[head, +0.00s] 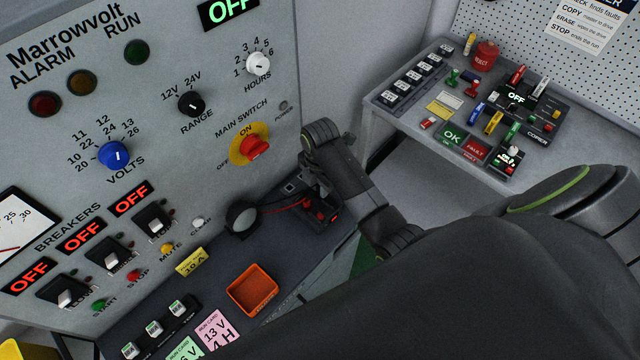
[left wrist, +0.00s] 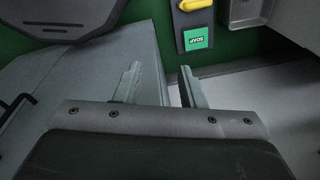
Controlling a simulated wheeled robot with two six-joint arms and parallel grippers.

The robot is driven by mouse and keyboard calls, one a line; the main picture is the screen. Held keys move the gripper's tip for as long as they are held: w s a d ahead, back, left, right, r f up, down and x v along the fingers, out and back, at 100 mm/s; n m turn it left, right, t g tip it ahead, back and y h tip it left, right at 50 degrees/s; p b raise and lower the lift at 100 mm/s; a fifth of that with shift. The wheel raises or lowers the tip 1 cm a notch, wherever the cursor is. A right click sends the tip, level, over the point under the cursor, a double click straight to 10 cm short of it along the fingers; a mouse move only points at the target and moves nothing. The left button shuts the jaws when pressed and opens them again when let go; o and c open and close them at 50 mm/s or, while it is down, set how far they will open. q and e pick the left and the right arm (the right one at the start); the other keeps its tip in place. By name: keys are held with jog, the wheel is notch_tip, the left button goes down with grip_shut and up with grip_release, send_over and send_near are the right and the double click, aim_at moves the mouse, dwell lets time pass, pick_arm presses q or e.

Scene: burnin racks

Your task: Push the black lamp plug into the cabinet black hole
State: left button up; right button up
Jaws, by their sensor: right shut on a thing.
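The cabinet (head: 215,120) fills the left of the head view, with its lit signs, knobs and breakers. A round black lamp (head: 242,217) sits on the ledge at its foot, and a red lead (head: 285,206) runs from it toward my right gripper (head: 312,188). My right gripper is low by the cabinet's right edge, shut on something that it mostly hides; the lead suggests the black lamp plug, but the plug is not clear. I cannot make out the black hole for certain. My left gripper (left wrist: 160,88) shows in the left wrist view, its fingers apart with nothing between them.
An orange tray (head: 252,289), a yellow 10 A tag (head: 192,262) and run cards (head: 215,328) lie on the ledge. A side bench (head: 385,112) with several small parts stands at the right. My right arm covers the lower right.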

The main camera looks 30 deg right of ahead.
jog(key=shift+f, duration=0.5)
dwell(0.4)
jog(key=o, duration=0.9)
jog(key=shift+s, duration=0.1)
jog(key=shift+f, duration=0.1)
jog(key=shift+c, duration=0.4)
jog(key=shift+o, duration=1)
jog(key=shift+r, duration=0.45)
jog(key=shift+d+r, duration=0.1)
jog(key=shift+r, duration=0.85)
jog(key=shift+w+r, duration=0.2)
jog(key=shift+r, duration=0.55)
jog(key=shift+s+r, duration=0.1)
jog(key=shift+r, duration=0.65)
